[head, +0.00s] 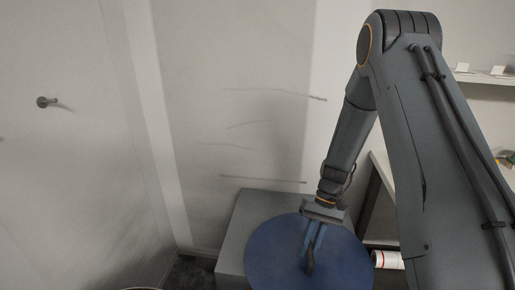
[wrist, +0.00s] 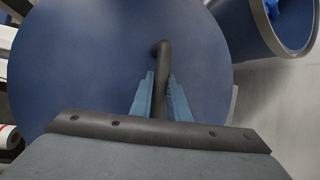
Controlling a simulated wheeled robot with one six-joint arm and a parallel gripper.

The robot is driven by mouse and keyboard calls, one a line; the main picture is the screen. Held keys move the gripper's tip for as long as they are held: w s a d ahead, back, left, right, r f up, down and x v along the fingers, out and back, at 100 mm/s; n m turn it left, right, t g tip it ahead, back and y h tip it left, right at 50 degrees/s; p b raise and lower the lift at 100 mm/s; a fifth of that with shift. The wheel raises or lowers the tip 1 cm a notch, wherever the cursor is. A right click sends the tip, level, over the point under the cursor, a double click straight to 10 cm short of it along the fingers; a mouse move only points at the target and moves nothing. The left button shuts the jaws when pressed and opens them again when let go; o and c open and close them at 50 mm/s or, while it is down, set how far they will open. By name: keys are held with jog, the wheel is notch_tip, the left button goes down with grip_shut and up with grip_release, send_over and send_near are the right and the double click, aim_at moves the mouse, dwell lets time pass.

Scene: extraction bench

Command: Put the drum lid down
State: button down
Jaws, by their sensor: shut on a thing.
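The drum lid (head: 275,262) is a round, dark blue disc with a black bar handle. It also fills much of the wrist view (wrist: 85,65). My gripper (head: 311,250) points down at the lid's middle. In the wrist view, its two blue fingers (wrist: 161,97) are shut on the black handle (wrist: 163,57), one on each side. The lid looks about level over a grey block (head: 255,207); I cannot tell whether it touches the block's top. An open blue drum (wrist: 292,25) with a pale rim stands at the top right of the wrist view, something blue inside.
A wall with dark scuffs (head: 265,125) stands behind the block, and a wall with a peg (head: 45,102) is on the left. A white roll with red bands (head: 387,260) lies right of the lid. A shelf (head: 485,78) is at the upper right.

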aim_at(299, 223)
jog(key=w+r+m+t, duration=0.1)
jog(key=w+m, duration=0.1)
jog(key=w+a+m+t+y, duration=0.1)
jog(key=w+m, duration=0.1)
jog(key=m, duration=0.1)
jog(key=w+a+r+m+t+y, duration=0.1)
jog(key=w+m, duration=0.1)
jog(key=shift+w+a+r+m+t, duration=0.25)
jog(key=shift+w+r+m+t, duration=0.05)
jog(key=shift+m, duration=0.1)
jog(key=w+d+r+m+t+h, duration=0.1)
jog(key=w+d+r+m+t, duration=0.3)
jog(key=w+m, duration=0.5)
jog(key=shift+s+a+f+m+t+b, duration=0.15)
jog(key=shift+s+f+m+t, duration=0.15)
jog(key=shift+f, duration=1.3)
jog(key=shift+s+a+f+m+t+b, duration=0.1)
jog(key=shift+s+f+m+t, duration=0.2)
jog(key=shift+f, duration=1.25)
jog(key=shift+s+a+f+m+t+b, duration=0.15)
jog(key=shift+f+m, duration=0.25)
jog(key=shift+f, duration=1.2)
jog(key=shift+f, duration=0.1)
jog(key=c, duration=1.7)
grip_release()
jog(key=shift+s, duration=0.1)
jog(key=shift+h, duration=0.3)
